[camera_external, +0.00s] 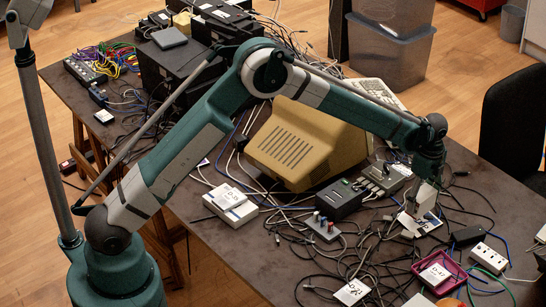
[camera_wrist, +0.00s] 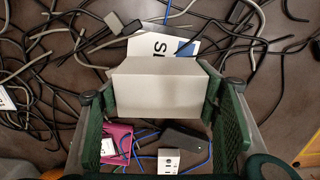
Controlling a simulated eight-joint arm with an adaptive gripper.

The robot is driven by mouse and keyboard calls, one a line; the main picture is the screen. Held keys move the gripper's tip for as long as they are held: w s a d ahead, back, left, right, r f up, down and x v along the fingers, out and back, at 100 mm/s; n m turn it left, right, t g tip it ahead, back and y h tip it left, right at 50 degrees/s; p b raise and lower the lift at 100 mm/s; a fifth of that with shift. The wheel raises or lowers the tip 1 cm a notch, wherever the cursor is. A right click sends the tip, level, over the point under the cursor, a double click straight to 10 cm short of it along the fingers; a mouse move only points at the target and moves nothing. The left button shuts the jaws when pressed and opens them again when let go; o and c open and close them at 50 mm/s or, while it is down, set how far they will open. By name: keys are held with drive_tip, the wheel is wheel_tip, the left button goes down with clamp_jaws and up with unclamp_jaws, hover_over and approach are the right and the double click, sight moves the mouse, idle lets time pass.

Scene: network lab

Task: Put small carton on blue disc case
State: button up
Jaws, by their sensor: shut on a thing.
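The small carton (camera_wrist: 155,92) is a plain pale grey box in the middle of the wrist view. My gripper (camera_wrist: 158,96) is shut on it, with a green finger at each side. In the external view my gripper (camera_external: 430,183) points down and the carton (camera_external: 421,202) shows below it. A white label with dark letters and a blue patch, which looks like the blue disc case (camera_wrist: 187,47), shows just beyond the carton and is partly hidden by it. In the external view the white label lies under the carton. I cannot tell whether carton and case touch.
Loose black cables cover the table (camera_external: 290,237) around the gripper. A pink tray (camera_external: 416,268), a black adapter (camera_external: 467,236) and a white socket block (camera_external: 489,258) lie nearby. Grey and black boxes (camera_external: 340,199) and a beige monitor (camera_external: 308,145) stand to the left.

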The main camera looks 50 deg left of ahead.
sight(425, 193)
drive_tip(key=shift+f, duration=0.15)
drive_tip(key=shift+f+b, duration=0.3)
drive_tip(key=shift+f, duration=1.45)
drive_tip(key=shift+f, duration=0.15)
drive_tip(key=o, duration=1)
drive_tip(key=shift+c, duration=0.2)
wheel_tip(425, 193, up, 12)
drive_tip(key=shift+r+p, duration=0.2)
drive_tip(key=shift+p, duration=0.75)
